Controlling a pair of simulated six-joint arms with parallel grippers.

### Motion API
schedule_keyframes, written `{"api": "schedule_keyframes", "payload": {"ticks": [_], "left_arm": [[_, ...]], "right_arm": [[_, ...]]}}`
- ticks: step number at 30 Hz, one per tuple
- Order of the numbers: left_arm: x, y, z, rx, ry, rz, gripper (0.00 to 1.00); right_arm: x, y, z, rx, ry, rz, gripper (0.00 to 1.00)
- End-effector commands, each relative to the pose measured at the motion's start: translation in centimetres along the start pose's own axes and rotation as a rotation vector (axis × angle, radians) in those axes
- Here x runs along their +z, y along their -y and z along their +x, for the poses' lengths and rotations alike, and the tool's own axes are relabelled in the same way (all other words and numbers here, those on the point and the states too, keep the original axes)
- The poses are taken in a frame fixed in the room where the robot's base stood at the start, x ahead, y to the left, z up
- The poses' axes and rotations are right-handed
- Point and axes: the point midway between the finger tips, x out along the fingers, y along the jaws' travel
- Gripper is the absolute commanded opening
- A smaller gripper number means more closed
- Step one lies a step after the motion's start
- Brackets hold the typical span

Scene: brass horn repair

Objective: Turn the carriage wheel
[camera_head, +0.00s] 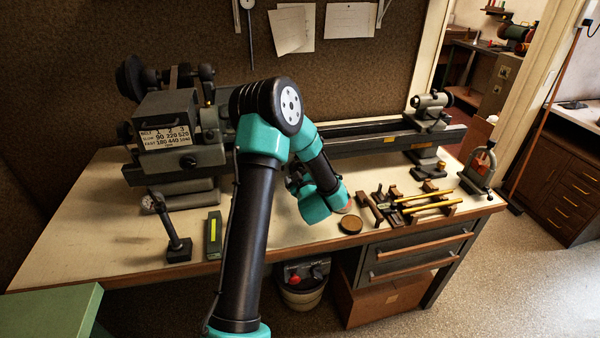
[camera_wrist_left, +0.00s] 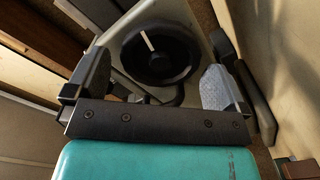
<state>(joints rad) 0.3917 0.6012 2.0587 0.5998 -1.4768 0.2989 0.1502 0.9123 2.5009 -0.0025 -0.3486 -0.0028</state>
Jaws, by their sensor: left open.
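The carriage wheel (camera_wrist_left: 160,53) shows in the left wrist view as a round black disc with one white line running from near its middle towards the upper left. My left gripper (camera_wrist_left: 158,88) is open, with one finger on each side of the picture and the wheel between and beyond them. I cannot tell whether a finger touches the rim. In the head view my left arm covers the carriage and the wheel, and the fingertips are hard to make out. The lathe bed (camera_head: 342,142) runs behind my arm. My right gripper is in neither view.
The headstock (camera_head: 182,150) is at left and the tailstock (camera_head: 431,112) at right. On the bench stand a dial indicator stand (camera_head: 177,243), a green-black block (camera_head: 214,236), a round wooden piece (camera_head: 350,224) and a tool rack (camera_head: 412,208). The bench's front left (camera_head: 90,240) is clear.

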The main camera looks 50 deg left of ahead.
Motion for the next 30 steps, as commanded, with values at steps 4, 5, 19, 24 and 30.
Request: {"api": "schedule_keyframes", "payload": {"ticks": [4, 5, 19, 24, 30], "left_arm": [[0.01, -0.02, 0.37, 0.0, 0.0, 0.0, 1.0], [0.01, -0.02, 0.38, 0.0, 0.001, 0.0, 1.0], [0.01, -0.01, 0.32, 0.0, 0.0, 0.0, 0.7], [0.01, -0.01, 0.32, 0.0, 0.0, 0.0, 0.56], [0.01, -0.03, 0.31, 0.0, 0.0, 0.037, 0.56]], "right_arm": [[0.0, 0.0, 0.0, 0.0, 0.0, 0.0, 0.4], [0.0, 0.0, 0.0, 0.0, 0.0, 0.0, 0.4], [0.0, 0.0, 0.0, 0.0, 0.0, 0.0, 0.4], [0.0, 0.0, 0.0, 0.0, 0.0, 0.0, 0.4], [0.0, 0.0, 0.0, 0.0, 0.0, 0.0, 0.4]]}}
